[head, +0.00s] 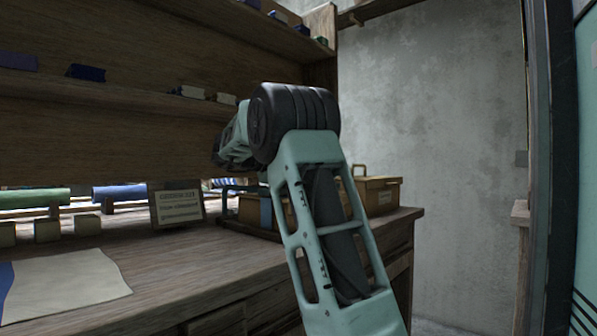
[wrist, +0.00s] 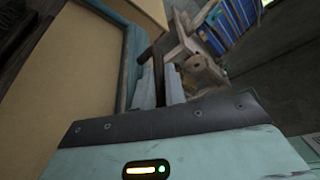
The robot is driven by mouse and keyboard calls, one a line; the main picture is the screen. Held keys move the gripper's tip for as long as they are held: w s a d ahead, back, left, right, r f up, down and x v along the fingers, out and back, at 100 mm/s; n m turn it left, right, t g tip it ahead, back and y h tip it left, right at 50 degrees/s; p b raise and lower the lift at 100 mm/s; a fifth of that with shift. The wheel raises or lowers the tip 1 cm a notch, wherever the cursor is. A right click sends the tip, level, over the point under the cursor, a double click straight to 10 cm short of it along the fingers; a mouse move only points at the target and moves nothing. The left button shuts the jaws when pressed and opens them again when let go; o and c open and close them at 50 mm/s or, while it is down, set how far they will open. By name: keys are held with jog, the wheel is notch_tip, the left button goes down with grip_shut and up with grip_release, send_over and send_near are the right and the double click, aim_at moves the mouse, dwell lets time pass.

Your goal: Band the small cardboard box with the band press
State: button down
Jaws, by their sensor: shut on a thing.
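In the wrist view my gripper (wrist: 160,72) is shut on a narrow dark bar beside a teal frame (wrist: 132,55). The bar looks like part of the band press, but most of it is hidden by the fingers. A broad flat tan surface (wrist: 60,75) lies left of the frame; I cannot tell whether it is the cardboard box or part of the press. In the head view a teal bar (head: 238,187) over a low wooden tray shows left of my arm, which hides much of it and my gripper. The small cardboard box cannot be made out clearly.
A yellow-brown box (head: 379,193) with a handle and label stands at the bench's right end. A sign (head: 177,205), colored rolls (head: 120,192) and a pale sheet (head: 65,284) are on the bench (head: 185,262). Shelves (head: 120,95) hang above. Bare bench lies in front of the sign.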

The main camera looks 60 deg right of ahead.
jog(key=shift+s+f, duration=0.1)
jog(key=shift+f, duration=0.2)
jog(key=c, duration=1.5)
grip_release()
jog(key=shift+o, duration=0.2)
jog(key=shift+r, duration=0.1)
jog(key=shift+a, duration=0.1)
jog(key=p+v, duration=0.5)
jog(key=v, duration=1.2)
jog(key=shift+w, duration=0.2)
jog(key=shift+a, duration=0.1)
